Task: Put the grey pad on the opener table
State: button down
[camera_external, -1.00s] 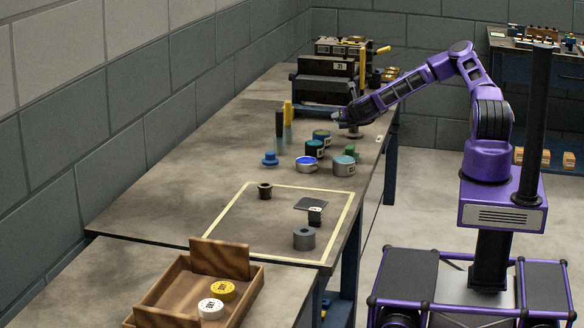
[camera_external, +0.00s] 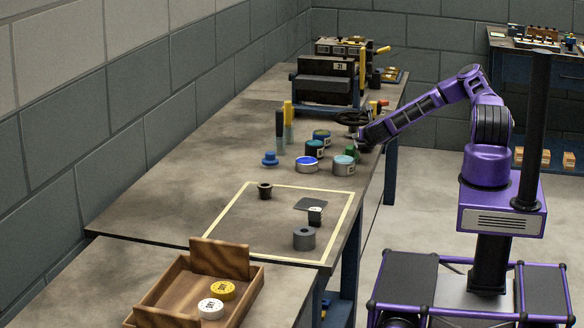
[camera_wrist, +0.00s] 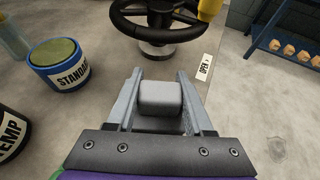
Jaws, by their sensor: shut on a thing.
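My gripper (camera_external: 362,138) is low over the right edge of the long workbench, just in front of a black handwheel (camera_external: 351,118). In the wrist view my gripper (camera_wrist: 158,85) is shut on a small light grey block with rounded edges (camera_wrist: 160,98), which looks like the grey pad. In the outside view my gripper hides it. The handwheel (camera_wrist: 160,18) is ahead of the fingertips, apart from the block, with an "OPEN" label (camera_wrist: 204,67) to its right. I cannot tell which surface is the opener table. A black press (camera_external: 325,85) stands behind the wheel.
A "STANDARD" tin (camera_wrist: 60,66) and a "TEMP" tin (camera_wrist: 8,135) are left of my gripper. Several tins and tall bottles (camera_external: 280,130) stand mid-bench. A taped rectangle (camera_external: 345,215) holds small parts. A wooden tray (camera_external: 165,290) is at the front.

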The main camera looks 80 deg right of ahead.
jog(key=shift+f, duration=0.4)
jog(key=shift+f, duration=0.25)
jog(key=shift+c, duration=1.4)
grip_release()
jog(key=shift+r, duration=0.15)
jog(key=shift+r, duration=0.25)
jog(key=p+v, duration=0.1)
jog(key=v, duration=1.1)
jog(key=shift+f, duration=0.15)
